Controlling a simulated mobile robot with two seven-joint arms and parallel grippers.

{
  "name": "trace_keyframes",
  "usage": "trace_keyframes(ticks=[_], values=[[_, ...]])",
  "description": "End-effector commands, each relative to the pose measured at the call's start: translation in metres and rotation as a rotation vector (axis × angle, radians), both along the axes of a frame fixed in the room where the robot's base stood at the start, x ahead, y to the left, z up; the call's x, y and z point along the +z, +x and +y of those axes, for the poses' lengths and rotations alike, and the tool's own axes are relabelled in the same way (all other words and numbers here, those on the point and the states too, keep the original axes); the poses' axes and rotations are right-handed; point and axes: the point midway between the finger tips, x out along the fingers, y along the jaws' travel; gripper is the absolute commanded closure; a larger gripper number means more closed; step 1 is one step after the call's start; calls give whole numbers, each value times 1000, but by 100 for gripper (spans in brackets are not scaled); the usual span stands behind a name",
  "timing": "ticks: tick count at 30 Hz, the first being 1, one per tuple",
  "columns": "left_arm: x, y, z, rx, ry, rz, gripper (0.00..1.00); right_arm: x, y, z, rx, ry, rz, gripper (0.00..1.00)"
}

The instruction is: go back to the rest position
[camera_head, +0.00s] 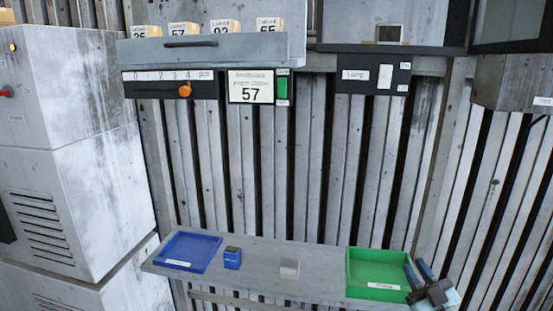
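My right gripper (416,268) shows at the lower right, beside the right end of the green tray (362,290). Its two dark fingers point up and stand apart, with nothing visible between them. My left gripper is not in view. No object is seen held.
Above hang a grey drawer (213,47) with labelled boxes, a slider with an orange knob (185,90) and a sign (251,87) reading 57. A cabinet (75,170) stands left.

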Motion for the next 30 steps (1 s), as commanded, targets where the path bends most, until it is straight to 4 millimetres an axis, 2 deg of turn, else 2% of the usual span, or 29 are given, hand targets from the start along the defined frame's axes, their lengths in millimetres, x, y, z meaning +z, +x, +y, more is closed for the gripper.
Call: trace_keyframes(ticks=[1,3,5,6,8,9,12,15,19,22,30], values=[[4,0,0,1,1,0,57,-36,-18,14,-3,18,110,79],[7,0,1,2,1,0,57,-81,-42,32,-9,34,255,79],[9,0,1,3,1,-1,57,-117,-67,46,-15,47,379,79],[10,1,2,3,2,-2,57,-139,-86,56,-17,55,462,79],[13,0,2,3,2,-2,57,-171,-116,71,-21,67,585,79],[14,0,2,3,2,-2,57,-190,-137,80,-23,74,664,79],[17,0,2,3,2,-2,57,-228,-189,102,-25,88,846,79],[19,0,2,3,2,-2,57,-253,-233,119,-25,97,990,79],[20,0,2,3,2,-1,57,-270,-269,132,-24,104,1103,79],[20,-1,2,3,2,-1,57,-275,-281,136,-24,105,1138,79],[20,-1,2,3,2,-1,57,-276,-282,136,-24,104,1143,79]])
